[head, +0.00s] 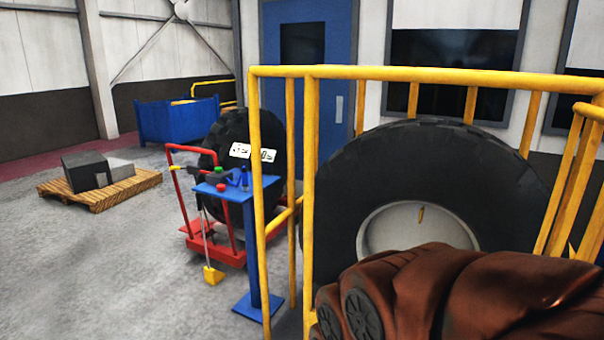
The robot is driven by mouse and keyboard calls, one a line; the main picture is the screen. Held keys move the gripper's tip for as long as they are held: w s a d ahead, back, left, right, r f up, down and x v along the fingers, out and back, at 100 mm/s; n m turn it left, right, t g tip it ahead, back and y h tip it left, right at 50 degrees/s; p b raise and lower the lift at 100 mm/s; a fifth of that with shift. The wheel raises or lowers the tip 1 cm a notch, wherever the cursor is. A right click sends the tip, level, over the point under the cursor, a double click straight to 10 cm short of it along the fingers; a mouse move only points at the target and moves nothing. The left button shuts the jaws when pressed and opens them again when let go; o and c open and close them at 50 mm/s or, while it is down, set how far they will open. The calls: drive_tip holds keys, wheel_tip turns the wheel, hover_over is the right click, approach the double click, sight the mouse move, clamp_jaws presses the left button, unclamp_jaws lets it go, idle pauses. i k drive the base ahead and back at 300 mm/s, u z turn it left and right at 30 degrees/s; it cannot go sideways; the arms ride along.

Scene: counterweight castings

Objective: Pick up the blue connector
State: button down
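A small blue object (238,178), which looks like the blue connector, sits on top of a blue pedestal (254,250) left of the picture's middle. It is small and its exact shape is hard to make out. Red and green round parts (218,171) show just left of it on or near the pedestal top. My gripper is not in view, so its place relative to the connector cannot be told.
A yellow railing (309,200) stands close in front, with a large tyre (440,170) behind it. A red cart (232,256) with another tyre (266,140) stands behind the pedestal. A wooden pallet (100,192) with blocks and a blue bin (178,122) lie farther left. The left floor is open.

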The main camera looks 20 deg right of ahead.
sight(244, 183)
drive_tip(key=z, duration=0.55)
drive_tip(key=i, duration=2.1)
drive_tip(key=u, duration=0.15)
